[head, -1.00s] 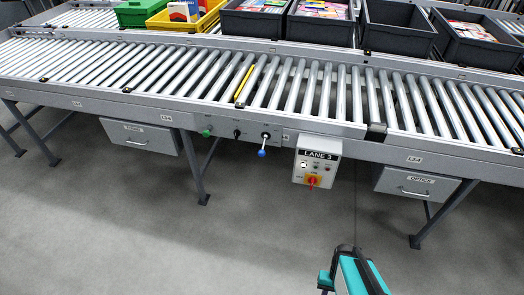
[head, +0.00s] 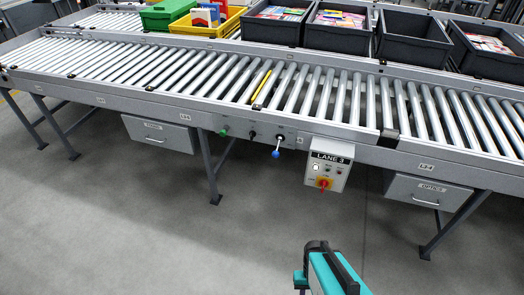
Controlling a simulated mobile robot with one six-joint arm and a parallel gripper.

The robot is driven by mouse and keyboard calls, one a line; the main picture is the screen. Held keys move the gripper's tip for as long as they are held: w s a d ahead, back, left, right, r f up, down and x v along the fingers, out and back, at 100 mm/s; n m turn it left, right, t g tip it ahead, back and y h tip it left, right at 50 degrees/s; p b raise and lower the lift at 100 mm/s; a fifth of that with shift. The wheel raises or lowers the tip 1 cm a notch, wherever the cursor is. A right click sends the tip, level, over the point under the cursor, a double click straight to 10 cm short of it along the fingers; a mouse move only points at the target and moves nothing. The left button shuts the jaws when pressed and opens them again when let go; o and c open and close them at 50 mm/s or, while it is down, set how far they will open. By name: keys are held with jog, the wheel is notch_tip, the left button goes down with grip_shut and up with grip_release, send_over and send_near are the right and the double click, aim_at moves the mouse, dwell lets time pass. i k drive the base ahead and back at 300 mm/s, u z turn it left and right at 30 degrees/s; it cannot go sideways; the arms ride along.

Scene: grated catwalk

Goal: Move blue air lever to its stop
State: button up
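The blue air lever (head: 276,154) is on the grey side rail of the roller conveyor, on a small panel at the picture's middle. Its blue knob hangs at the low end of a short stem, pointing down and slightly left. To its left on the same panel are a black knob (head: 252,135) and a green knob (head: 223,133). A teal and black part of my arm (head: 328,270) shows at the bottom edge, well apart from the lever. My gripper's fingers cannot be made out.
A LANE 3 control box (head: 327,171) with a red and yellow switch hangs right of the lever. Drawers (head: 160,134) and (head: 427,191) hang under the conveyor (head: 330,105). Grey bins (head: 410,42) stand behind. The floor (head: 200,245) in front is clear.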

aim_at(275, 154)
jog(key=u, duration=0.55)
jog(key=k, duration=0.9)
jog(key=u, duration=0.75)
jog(key=i, duration=1)
jog(key=u, duration=0.05)
